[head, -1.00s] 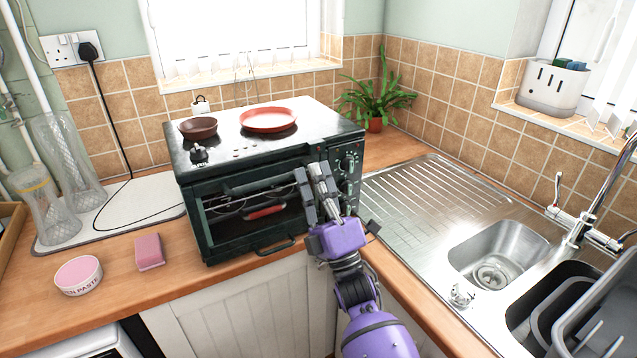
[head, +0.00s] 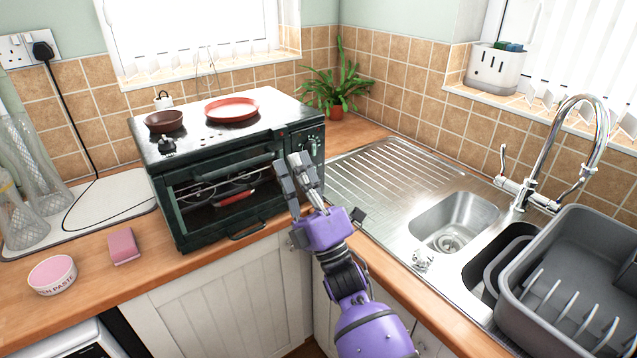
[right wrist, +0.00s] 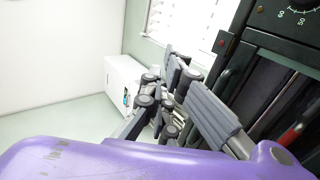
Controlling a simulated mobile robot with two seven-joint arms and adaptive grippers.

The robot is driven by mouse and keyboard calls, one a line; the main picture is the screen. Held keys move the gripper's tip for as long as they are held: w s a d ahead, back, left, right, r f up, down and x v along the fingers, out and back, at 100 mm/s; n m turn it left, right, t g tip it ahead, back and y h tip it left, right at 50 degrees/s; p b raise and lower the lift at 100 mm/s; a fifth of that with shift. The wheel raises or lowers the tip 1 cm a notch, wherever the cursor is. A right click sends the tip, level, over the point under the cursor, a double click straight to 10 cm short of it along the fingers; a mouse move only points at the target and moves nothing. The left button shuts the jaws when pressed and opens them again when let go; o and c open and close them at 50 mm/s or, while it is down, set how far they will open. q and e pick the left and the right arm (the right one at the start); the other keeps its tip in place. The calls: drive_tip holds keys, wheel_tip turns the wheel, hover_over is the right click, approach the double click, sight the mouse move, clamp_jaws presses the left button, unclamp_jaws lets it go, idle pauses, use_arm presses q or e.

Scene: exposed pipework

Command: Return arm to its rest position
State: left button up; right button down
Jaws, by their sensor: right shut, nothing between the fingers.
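My right arm reaches up from the bottom of the head view. Its purple right gripper (head: 297,180) is shut and empty, with its grey fingers pointing up in front of the right side of the dark green toaster oven (head: 228,205). Whether it touches the oven I cannot tell. In the right wrist view the fingers (right wrist: 195,95) show beside the oven front (right wrist: 280,70), at right. Inside the oven a red item (head: 236,197) lies on the wire rack. My left gripper is not in view.
A red plate (head: 231,110) and a brown bowl (head: 164,121) stand on the oven. A sink (head: 455,222) and grey dish rack (head: 575,270) are at right. A pink sponge (head: 123,246) and a pink bowl (head: 52,273) sit on the wooden counter at left.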

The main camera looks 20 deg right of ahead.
drive_tip(key=s+d, duration=0.3)
drive_tip(key=s, duration=0.3)
wheel_tip(320, 180, down, 24)
drive_tip(key=s+d+m+g+h+p, duration=0.1)
drive_tip(key=s+d+m+g+h, duration=0.15)
drive_tip(key=m+g+h, duration=1.05)
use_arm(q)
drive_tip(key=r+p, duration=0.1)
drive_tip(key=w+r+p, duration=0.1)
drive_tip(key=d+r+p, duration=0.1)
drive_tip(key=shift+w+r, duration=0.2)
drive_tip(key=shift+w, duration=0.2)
use_arm(e)
drive_tip(key=s+f+m+g+y, duration=0.1)
drive_tip(key=s+f+m, duration=0.1)
drive_tip(key=s+f, duration=0.4)
drive_tip(key=s+f+m+g+y, duration=0.2)
drive_tip(key=s+f, duration=0.5)
drive_tip(key=s, duration=0.7)
drive_tip(key=s+f+m+g+y, duration=0.1)
drive_tip(key=s+f+m, duration=0.3)
drive_tip(key=s, duration=0.6)
wheel_tip(320, 180, down, 2)
drive_tip(key=shift+s+d+f+g, duration=0.15)
drive_tip(key=shift+d+f+g, duration=0.15)
drive_tip(key=shift+d, duration=0.15)
